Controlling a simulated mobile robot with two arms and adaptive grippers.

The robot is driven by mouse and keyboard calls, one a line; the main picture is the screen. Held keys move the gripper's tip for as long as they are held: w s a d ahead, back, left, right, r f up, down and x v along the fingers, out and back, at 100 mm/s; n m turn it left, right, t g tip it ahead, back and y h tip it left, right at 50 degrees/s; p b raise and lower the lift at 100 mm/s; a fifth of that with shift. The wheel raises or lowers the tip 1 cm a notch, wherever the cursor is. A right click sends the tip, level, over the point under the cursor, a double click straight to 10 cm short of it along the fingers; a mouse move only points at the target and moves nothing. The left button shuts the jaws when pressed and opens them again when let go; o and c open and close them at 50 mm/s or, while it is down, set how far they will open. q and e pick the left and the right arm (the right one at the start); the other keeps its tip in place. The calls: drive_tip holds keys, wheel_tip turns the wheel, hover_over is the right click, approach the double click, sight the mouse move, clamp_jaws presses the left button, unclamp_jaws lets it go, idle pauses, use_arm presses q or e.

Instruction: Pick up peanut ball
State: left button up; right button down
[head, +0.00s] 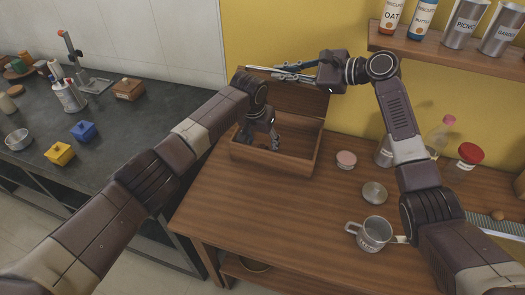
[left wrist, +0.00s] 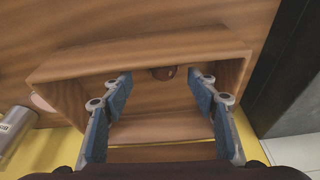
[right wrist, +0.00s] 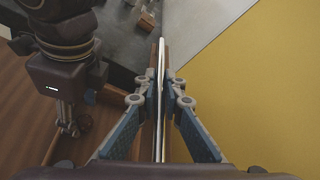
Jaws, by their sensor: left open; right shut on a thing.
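A round brown ball (left wrist: 164,73), which looks like the peanut ball, lies inside an open wooden box (head: 272,160) on the wooden table. My left gripper (head: 274,143) is open and reaches down into the box. In the left wrist view the ball shows between and beyond the left fingertips (left wrist: 160,80), not gripped. In the head view I cannot make out the ball.
A shelf (head: 450,54) with canisters hangs at upper right. A dark counter (head: 100,125) with small pots is at left. The table's front left is clear.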

sight(262, 147)
use_arm(q)
drive_tip(key=shift+a+x, duration=0.15)
drive_tip(key=shift+x, duration=1)
drive_tip(key=shift+a+x, duration=0.1)
drive_tip(key=shift+x, duration=1)
drive_tip(key=shift+w, duration=0.1)
drive_tip(key=c, duration=1.3)
